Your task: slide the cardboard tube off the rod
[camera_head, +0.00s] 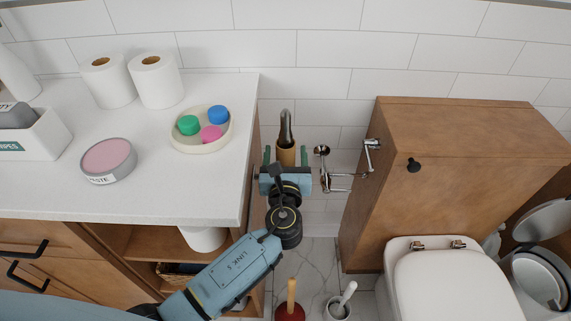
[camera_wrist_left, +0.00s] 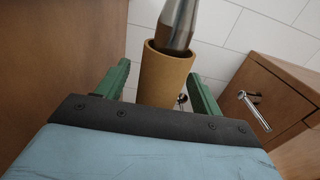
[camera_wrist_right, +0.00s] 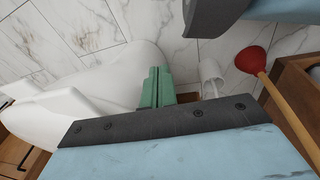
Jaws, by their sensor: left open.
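The cardboard tube (camera_head: 287,156) is a plain tan cylinder, and a metal rod (camera_head: 286,127) enters its open end. In the left wrist view the tube (camera_wrist_left: 165,80) shows large, with the grey rod (camera_wrist_left: 180,20) coming out of its mouth. My left gripper (camera_head: 286,152) is open, with one green finger on each side of the tube and a visible gap on both sides in the left wrist view (camera_wrist_left: 158,70). My right gripper (camera_wrist_right: 158,72) is shut and empty, seen only in the right wrist view. The tube's lower end is hidden.
A white counter (camera_head: 190,185) stands left of my left gripper, and a wooden cabinet (camera_head: 440,180) right of it. Chrome fittings (camera_head: 325,172) stick out close by on the right. Below are a plunger (camera_head: 290,308) and a toilet (camera_head: 450,285). The plunger's red cup (camera_wrist_right: 251,60) is near my right gripper.

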